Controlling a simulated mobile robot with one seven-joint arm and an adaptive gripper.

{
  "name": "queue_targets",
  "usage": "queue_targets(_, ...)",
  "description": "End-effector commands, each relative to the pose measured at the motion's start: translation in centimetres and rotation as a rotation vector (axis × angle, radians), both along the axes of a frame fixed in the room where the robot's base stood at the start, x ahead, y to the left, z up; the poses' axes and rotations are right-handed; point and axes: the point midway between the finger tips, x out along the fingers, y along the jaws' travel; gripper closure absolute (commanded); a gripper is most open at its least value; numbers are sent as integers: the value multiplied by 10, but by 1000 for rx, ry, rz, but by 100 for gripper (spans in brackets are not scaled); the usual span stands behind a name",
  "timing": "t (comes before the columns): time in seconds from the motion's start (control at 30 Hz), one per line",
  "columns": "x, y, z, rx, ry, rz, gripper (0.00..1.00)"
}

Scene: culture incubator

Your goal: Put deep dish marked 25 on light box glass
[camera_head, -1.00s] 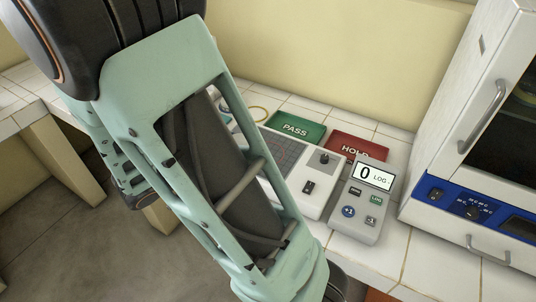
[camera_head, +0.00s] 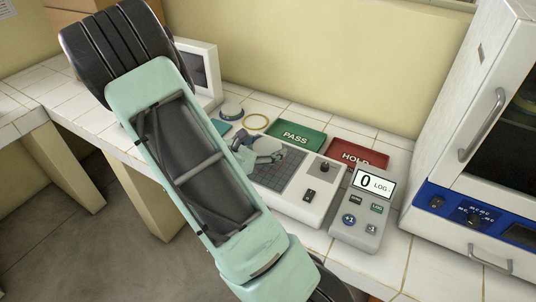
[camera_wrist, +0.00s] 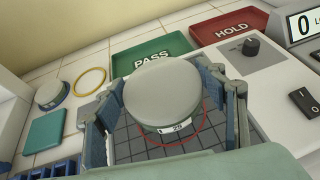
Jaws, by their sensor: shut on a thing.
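My gripper (camera_wrist: 172,108) is shut on a round, pale-lidded deep dish (camera_wrist: 162,90), with a blue-grey finger on each side. A small white label on the dish's near side seems to read 25. The dish is upright over the dark gridded light box glass (camera_wrist: 130,148), within or above a red ring on it. I cannot tell whether its base touches the glass. In the head view my gripper (camera_head: 262,153) is over the left part of the light box (camera_head: 314,211), and my arm hides part of the box.
A green PASS tray (camera_head: 297,133) and a red HOLD tray (camera_head: 357,154) lie behind the light box. A counter reading 0 (camera_head: 360,212) stands at its right. A yellow ring (camera_wrist: 89,81), a round lidded dish (camera_wrist: 52,94) and a teal block (camera_wrist: 44,130) lie left.

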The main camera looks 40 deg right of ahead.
Motion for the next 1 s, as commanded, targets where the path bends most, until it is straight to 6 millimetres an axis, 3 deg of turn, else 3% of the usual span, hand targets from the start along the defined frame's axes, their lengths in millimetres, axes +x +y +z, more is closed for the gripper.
queue_targets(0.2, 4, -10, -12, -3, 2, -1, 64)
queue_targets(0.47, 4, -7, -37, -1, 2, 1, 64)
queue_targets(0.93, 4, -7, -45, -2, 0, 0, 64)
queue_targets(0.97, 4, -7, -43, -1, 0, 0, 32)
queue_targets(1.0, 4, -7, -43, 0, 0, 0, 28)
